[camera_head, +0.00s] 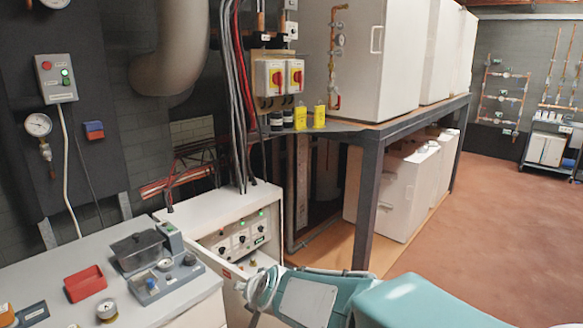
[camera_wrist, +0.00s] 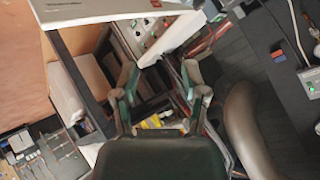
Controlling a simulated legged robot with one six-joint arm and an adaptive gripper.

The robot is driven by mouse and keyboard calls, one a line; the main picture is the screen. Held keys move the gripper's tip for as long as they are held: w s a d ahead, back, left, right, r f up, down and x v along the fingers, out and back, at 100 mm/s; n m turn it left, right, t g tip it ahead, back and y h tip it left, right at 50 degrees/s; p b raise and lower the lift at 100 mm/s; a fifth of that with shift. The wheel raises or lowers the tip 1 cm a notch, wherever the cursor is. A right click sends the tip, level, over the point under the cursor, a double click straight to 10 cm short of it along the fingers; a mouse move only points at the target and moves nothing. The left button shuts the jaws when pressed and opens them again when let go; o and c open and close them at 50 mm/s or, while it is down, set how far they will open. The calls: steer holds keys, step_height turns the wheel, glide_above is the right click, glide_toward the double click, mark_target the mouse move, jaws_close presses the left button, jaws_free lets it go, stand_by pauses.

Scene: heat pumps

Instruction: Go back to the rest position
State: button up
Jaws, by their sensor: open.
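In the wrist view my gripper (camera_wrist: 159,82) is open, its two dark fingers spread apart with a clear gap between them. Nothing is held between the fingertips. Behind the gap are the blurred frame and pipework of the room, at some distance. In the head view my teal and white arm (camera_head: 400,300) reaches across the bottom of the picture.
A white cabinet with dials (camera_head: 235,235) stands close beyond my arm. A bench (camera_head: 120,255) at left carries a red tray (camera_head: 85,283) and instruments. A dark metal rack (camera_head: 368,200) holds large white units (camera_head: 375,60). The reddish floor (camera_head: 480,220) at right is clear.

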steer(key=s+d+r+n+g+h, duration=0.1)
steer(key=s+d+r+g+h, duration=0.2)
steer(key=s+d, duration=2)
steer(key=shift+s+d+r+n+h, duration=0.25)
steer(key=shift+d+h, duration=0.3)
steer(key=shift+h, duration=0.55)
